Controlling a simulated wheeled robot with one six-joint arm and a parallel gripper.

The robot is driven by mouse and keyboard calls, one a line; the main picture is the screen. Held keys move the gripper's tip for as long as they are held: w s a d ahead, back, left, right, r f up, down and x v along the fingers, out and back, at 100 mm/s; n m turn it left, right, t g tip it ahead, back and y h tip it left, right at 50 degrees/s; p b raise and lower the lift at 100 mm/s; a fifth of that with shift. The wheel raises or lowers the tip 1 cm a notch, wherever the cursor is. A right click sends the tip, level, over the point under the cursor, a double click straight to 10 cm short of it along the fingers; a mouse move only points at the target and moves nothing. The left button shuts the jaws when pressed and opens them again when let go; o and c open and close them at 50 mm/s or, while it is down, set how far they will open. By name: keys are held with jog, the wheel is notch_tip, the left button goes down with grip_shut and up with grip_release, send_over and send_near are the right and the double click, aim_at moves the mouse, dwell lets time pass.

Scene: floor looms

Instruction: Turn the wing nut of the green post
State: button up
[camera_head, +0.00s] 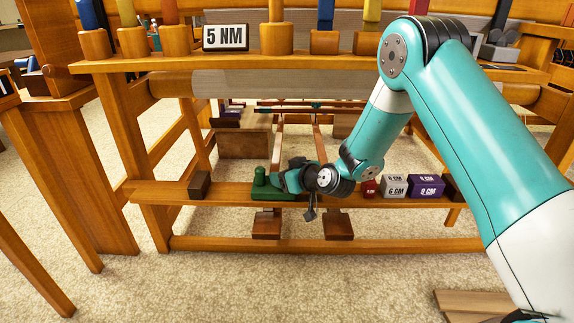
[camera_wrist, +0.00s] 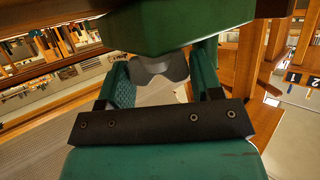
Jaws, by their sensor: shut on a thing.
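The green post (camera_head: 259,178) stands upright on a green base on the loom's low front beam, left of centre in the head view. In the wrist view its green body (camera_wrist: 190,25) fills the top of the picture. A grey wing nut (camera_wrist: 161,68) shows just below it, between my fingers. My gripper (camera_head: 279,181) reaches the post from the right and is shut on the wing nut. It also shows in the wrist view (camera_wrist: 162,76), with one finger on each side of the nut. The fingertips are partly hidden by the green body.
On the same beam to the right stand a small red block (camera_head: 370,188), a grey block marked 6 CM (camera_head: 394,187) and a purple block (camera_head: 427,187). A brown block (camera_head: 199,184) is at left. A 5 NM sign (camera_head: 226,37) stands on the upper shelf.

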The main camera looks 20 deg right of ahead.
jog(key=m+h+p, duration=0.1)
jog(key=h+p, duration=0.1)
jog(key=p, duration=0.1)
jog(key=shift+a+r+m+t, duration=0.15)
jog(key=shift+r+m+t, duration=0.25)
jog(key=shift+f+m+h+p, duration=0.25)
jog(key=shift+m+h+p, duration=0.55)
jog(key=shift+h+p, duration=0.3)
jog(key=shift+w+f+m+h+b, duration=0.1)
jog(key=shift+f+m+h+b, duration=0.05)
jog(key=shift+m+h+b, duration=0.55)
jog(key=shift+f+m+h+b, duration=0.1)
jog(key=shift+m+h+b, duration=0.4)
jog(key=shift+m+h, duration=0.25)
jog(key=shift+d+m+h+b, duration=0.2)
jog(key=shift+m+h+b, duration=0.55)
jog(key=shift+h+b, duration=0.25)
jog(key=shift+d+r+h, duration=0.1)
jog(key=shift+h, duration=0.15)
jog(key=o, duration=0.9)
jog(key=shift+d, duration=0.15)
jog(key=shift+a, duration=0.2)
